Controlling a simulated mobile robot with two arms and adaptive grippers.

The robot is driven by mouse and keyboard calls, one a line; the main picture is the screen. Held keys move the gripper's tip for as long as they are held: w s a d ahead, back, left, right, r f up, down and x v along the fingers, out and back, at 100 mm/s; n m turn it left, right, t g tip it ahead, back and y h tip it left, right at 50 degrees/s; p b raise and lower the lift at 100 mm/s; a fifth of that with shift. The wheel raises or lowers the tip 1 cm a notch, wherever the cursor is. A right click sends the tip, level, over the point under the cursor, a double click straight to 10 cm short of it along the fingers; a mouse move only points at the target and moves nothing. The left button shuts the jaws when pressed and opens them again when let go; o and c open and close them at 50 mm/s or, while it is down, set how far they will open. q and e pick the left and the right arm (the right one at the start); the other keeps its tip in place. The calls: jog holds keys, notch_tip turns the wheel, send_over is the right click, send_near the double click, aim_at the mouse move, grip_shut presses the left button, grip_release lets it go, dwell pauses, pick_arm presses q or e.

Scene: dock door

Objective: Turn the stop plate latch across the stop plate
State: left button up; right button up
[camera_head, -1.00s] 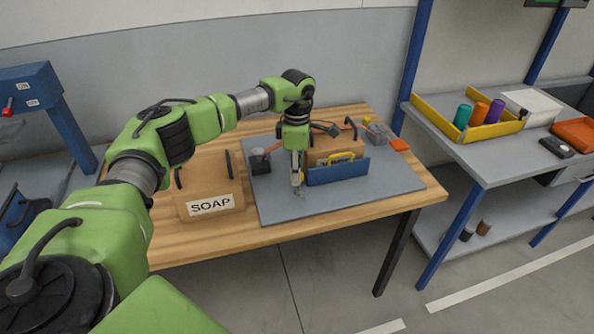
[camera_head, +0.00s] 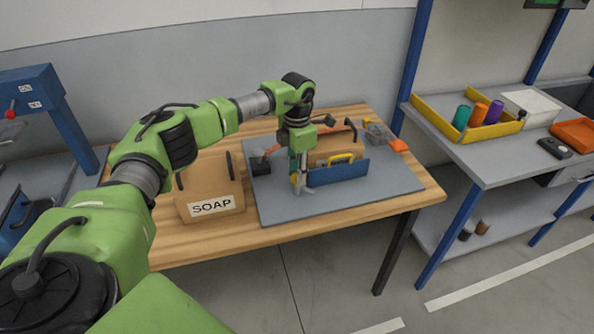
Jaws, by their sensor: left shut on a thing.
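The blue stop plate (camera_head: 340,174) stands upright on the grey mat, in front of a brown box (camera_head: 318,157). A yellow handle (camera_head: 343,158) shows just above the plate's top edge. My left gripper (camera_head: 299,188) points straight down at the plate's left end. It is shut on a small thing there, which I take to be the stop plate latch. A small yellow part (camera_head: 293,178) shows beside the fingers; the rest of the latch is hidden by the gripper, so its angle cannot be told. My right gripper is not in view.
The grey mat (camera_head: 385,187) lies on a wooden table and is clear in front and at the right. A clear container (camera_head: 376,132) and an orange piece (camera_head: 399,145) lie at the back right.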

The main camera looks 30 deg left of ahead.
pick_arm(q)
jog(key=n+p, duration=0.1)
jog(key=n, duration=0.4)
jog(key=shift+r+n, duration=0.1)
jog(key=shift+n, duration=0.2)
jog(key=n+p, duration=0.1)
jog(key=n, duration=0.4)
jog(key=shift+p, duration=0.3)
jog(key=shift+w+n, duration=0.1)
jog(key=shift+n, duration=0.2)
jog(key=o, duration=1.1)
notch_tip(320, 180, up, 12)
jog(key=shift+f, duration=0.1)
